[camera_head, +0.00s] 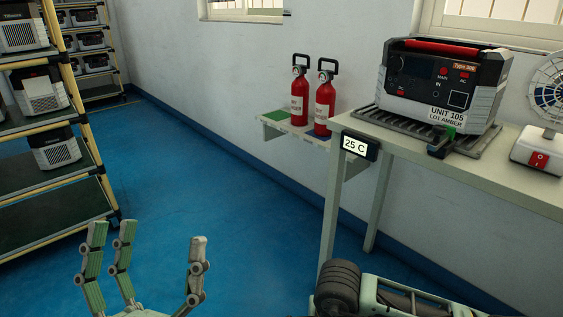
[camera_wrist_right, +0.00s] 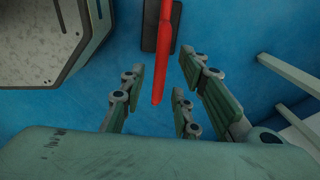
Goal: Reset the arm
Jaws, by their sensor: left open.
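My left gripper (camera_head: 150,256) is at the bottom left of the head view. Its green-padded fingers point up and stand wide apart, with nothing between them, above the blue floor. My right gripper (camera_wrist_right: 158,92) shows in the right wrist view. Its fingers are spread apart. A long red bar (camera_wrist_right: 161,55) shows between them in the picture, with no visible contact; its depth and what it belongs to are unclear. The head view does not show the right fingertips.
A table (camera_head: 513,185) at the right carries a black and grey unit (camera_head: 442,90) and a white box with a red switch (camera_head: 540,147). Two red fire extinguishers (camera_head: 299,92) stand on a low wall shelf (camera_head: 270,122). A rack (camera_head: 75,205) with units is at left. Blue floor between is clear.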

